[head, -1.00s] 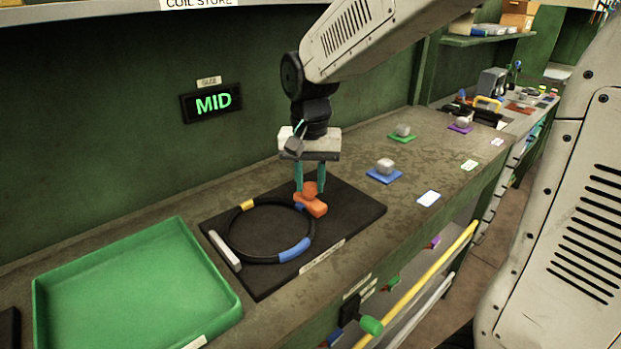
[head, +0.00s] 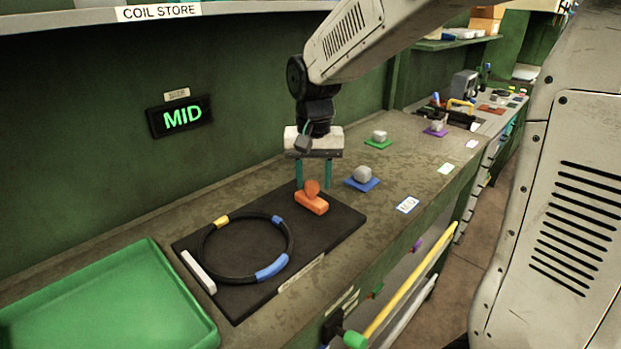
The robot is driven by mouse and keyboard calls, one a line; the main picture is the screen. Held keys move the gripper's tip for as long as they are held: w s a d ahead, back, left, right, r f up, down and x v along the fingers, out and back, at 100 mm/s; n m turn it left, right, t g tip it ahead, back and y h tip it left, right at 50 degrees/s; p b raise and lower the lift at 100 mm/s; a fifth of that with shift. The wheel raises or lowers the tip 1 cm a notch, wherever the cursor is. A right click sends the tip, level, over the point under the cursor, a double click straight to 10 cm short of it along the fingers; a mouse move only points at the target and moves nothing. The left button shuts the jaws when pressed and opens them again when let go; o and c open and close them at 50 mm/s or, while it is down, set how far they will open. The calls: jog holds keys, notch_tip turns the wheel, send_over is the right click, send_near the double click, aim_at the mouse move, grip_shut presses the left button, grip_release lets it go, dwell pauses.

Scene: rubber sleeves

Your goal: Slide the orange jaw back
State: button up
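The orange jaw (head: 311,203) with its rounded knob sits on the black board (head: 340,222), near the board's far right part. A black ring (head: 246,281) with yellow and blue bands lies on the same board, to the left of the jaw, with a gap between them. A pale bar (head: 198,272) stands at the ring's left side. My gripper (head: 313,187) points down at the jaw. Its two teal fingers are apart, one to each side of the knob in the picture, with visible gaps. Whether the tips are level with the knob is hard to tell.
A wall display (head: 182,117) reads MID. A green tray (head: 110,305) stands left of the board. A yellow rail (head: 400,296) runs along the bench front.

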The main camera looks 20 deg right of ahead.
aim_at(314, 183)
jog(key=shift+o, duration=0.3)
jog(key=shift+a, duration=0.15)
jog(key=shift+r, duration=0.45)
notch_tip(314, 183, up, 7)
jog(key=shift+f, duration=0.1)
jog(key=shift+s, duration=0.1)
jog(key=s+d+f+n, duration=0.1)
jog(key=s+n, duration=0.1)
jog(key=s, duration=1)
jog(key=s+d+f+n+t, duration=0.1)
jog(key=s+d+f+n, duration=0.1)
jog(key=s, duration=1.1)
jog(key=shift+s+f+n, duration=0.15)
jog(key=shift+n, duration=0.15)
